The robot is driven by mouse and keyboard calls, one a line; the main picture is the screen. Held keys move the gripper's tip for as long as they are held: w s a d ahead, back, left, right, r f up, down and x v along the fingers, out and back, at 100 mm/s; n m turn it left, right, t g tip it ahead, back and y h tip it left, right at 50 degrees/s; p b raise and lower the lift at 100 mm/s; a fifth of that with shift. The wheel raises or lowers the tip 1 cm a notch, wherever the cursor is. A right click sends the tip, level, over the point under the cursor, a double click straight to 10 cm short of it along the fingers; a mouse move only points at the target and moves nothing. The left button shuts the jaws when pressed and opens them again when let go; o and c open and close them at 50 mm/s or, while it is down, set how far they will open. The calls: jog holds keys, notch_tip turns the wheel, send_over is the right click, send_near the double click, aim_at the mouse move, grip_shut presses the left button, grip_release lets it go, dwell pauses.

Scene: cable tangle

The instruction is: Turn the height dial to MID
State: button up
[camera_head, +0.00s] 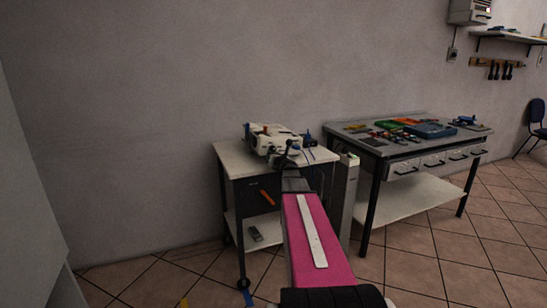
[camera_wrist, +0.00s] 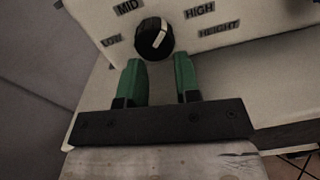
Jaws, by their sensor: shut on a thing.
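The height dial (camera_wrist: 153,38) is a round black knob with a white pointer line on a pale panel (camera_wrist: 240,18). In the wrist view its line leans up and slightly right, between the MID (camera_wrist: 128,7) and HIGH (camera_wrist: 199,11) labels. LOW (camera_wrist: 111,40) is to its left and HEIGHT (camera_wrist: 219,28) to its right. My gripper (camera_wrist: 158,60) has green fingers on either side of the dial's lower part and is shut on it. In the head view the white machine (camera_head: 275,136) stands on a small table; my gripper (camera_head: 287,158) is at its front, the dial hidden.
The small table (camera_head: 232,157) has a lower shelf with a grey item (camera_head: 255,234). To its right a longer workbench (camera_head: 365,140) holds coloured trays and small parts. A pale upright box (camera_head: 349,190) stands between them. A wall is close behind.

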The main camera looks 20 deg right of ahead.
jog(key=shift+a+r, duration=0.1)
jog(key=shift+a, duration=0.1)
jog(key=shift+c, duration=0.4)
jog(key=o, duration=1)
jog(key=shift+d, duration=0.1)
jog(key=shift+o, duration=0.2)
jog(key=shift+s, duration=0.1)
jog(key=s, duration=1)
jog(key=shift+s+d, duration=0.2)
jog(key=shift+s, duration=0.1)
